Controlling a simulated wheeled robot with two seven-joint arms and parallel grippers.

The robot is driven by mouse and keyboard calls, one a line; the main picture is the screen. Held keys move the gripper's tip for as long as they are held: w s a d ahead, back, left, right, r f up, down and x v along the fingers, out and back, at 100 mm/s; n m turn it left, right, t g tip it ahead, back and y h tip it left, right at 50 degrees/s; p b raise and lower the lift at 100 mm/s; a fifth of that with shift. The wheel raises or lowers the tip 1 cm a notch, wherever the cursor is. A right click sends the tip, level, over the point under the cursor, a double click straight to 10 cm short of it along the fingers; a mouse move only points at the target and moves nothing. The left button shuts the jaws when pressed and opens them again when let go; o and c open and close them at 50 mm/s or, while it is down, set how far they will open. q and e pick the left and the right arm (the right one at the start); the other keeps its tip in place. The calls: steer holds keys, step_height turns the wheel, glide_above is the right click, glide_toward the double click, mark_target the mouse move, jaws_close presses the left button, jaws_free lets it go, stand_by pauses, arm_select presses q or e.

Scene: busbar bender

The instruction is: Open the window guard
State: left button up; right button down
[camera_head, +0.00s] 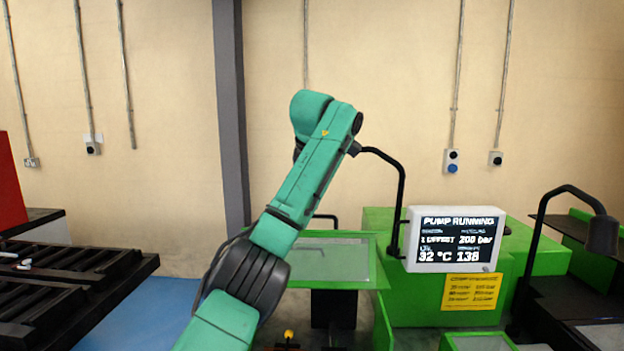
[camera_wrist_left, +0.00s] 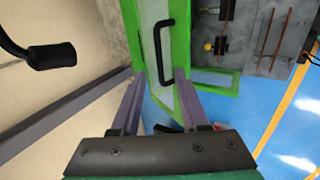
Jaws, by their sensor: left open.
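The window guard (camera_head: 376,262) is a green frame around a pale see-through panel, in the middle of the head view, partly behind my left arm. Its black bar handle (camera_head: 325,217) stands at its far edge. In the left wrist view, the guard (camera_wrist_left: 182,47) fills the top middle, with the handle (camera_wrist_left: 157,47) on it. My left gripper (camera_wrist_left: 158,74) is open, and the handle's lower end appears between its fingertips. Nothing is clearly gripped; the remaining distance is hard to judge. In the head view my left gripper is hidden behind the arm. My right gripper is not in view.
A white display (camera_head: 455,239) reading "PUMP RUNNING" stands right of the guard on a black arm. A green cabinet with a yellow label (camera_head: 471,291) is behind it. A black lamp (camera_head: 602,235) is at far right, a dark rack (camera_head: 75,290) at left.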

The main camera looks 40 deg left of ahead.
arm_select(q)
steer(key=v, duration=0.8)
steer(key=shift+s+b, duration=0.25)
steer(key=shift+b, duration=0.2)
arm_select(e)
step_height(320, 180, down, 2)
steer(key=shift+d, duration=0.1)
arm_select(q)
steer(key=shift+w+a, duration=0.1)
steer(key=shift+a, duration=0.05)
